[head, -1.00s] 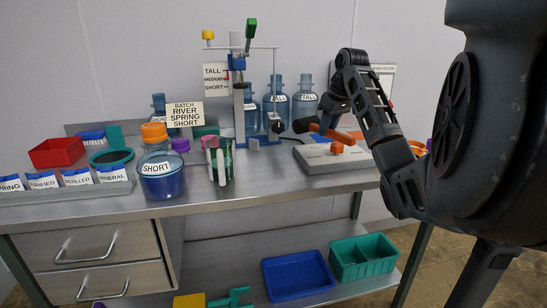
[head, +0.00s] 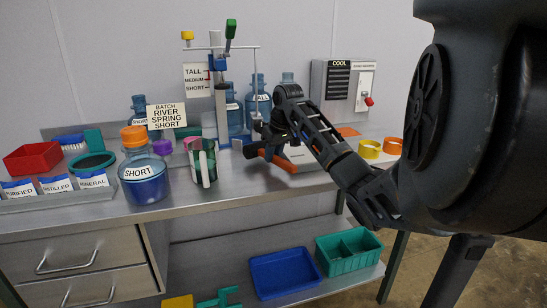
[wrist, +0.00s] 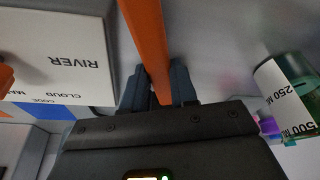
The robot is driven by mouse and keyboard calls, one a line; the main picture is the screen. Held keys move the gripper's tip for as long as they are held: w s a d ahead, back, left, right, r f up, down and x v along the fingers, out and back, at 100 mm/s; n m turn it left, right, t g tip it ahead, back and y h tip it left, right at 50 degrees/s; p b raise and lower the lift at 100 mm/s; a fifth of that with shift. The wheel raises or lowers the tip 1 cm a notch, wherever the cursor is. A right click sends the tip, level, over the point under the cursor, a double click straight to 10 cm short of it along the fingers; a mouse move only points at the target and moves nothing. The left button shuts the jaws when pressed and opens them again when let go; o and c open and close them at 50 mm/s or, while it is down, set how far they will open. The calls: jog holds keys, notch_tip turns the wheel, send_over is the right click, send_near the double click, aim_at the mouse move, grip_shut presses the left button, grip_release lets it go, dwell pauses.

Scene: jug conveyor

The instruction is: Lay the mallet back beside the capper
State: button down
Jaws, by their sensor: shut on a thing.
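My gripper (head: 268,140) is shut on the orange handle of the mallet (head: 280,162). In the wrist view the mallet's handle (wrist: 146,40) runs between the fingers (wrist: 158,88). A dark block, apparently the mallet's head, shows at the handle's left end in the head view. The mallet is held low over the bench, just right of the capper's base and in front of the grey slab. The capper (head: 220,105) is an upright press with a green-tipped lever and a TALL, MEDIUM, SHORT sign. I cannot tell whether the mallet touches the bench.
A green-tinted measuring jug (head: 203,160) stands left of the mallet, beside the blue SHORT jug (head: 144,180). The bench front (head: 235,187) is bare.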

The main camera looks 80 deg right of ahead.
jog(key=shift+f, duration=0.7)
jog(key=shift+f, duration=0.1)
jog(key=c, duration=0.9)
grip_release()
jog(key=shift+f, duration=0.1)
jog(key=v, duration=1.2)
jog(key=shift+r, duration=0.2)
